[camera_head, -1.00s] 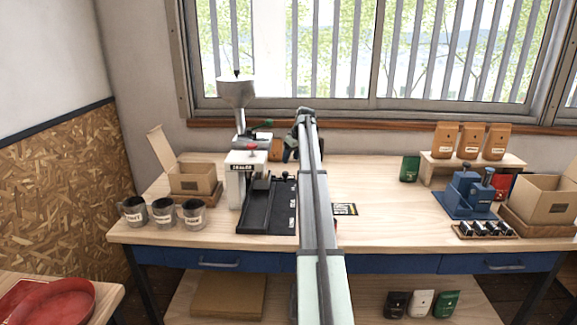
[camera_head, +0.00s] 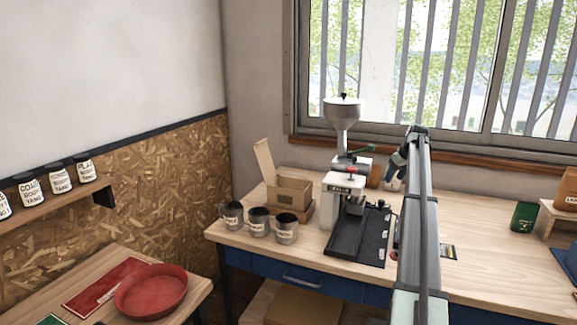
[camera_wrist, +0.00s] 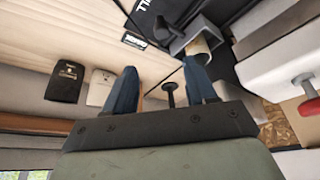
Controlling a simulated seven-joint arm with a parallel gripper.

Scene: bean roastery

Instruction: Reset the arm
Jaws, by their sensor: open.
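My gripper (camera_wrist: 165,85) shows in the wrist view with its two blue fingers apart and nothing visible held between them. In the head view my arm reaches out over the wooden workbench (camera_head: 480,275), and my gripper (camera_head: 394,175) is at its far end, partly hidden by the arm. It is near the back of the bench, to the right of the sealer (camera_head: 343,195) with its grey hopper.
A black tray (camera_head: 345,248) lies by the sealer. Several labelled mugs (camera_head: 258,222) and an open cardboard box (camera_head: 290,195) stand left of it. A red bowl (camera_head: 150,290) sits on a side table. A green pouch (camera_head: 523,217) stands at right.

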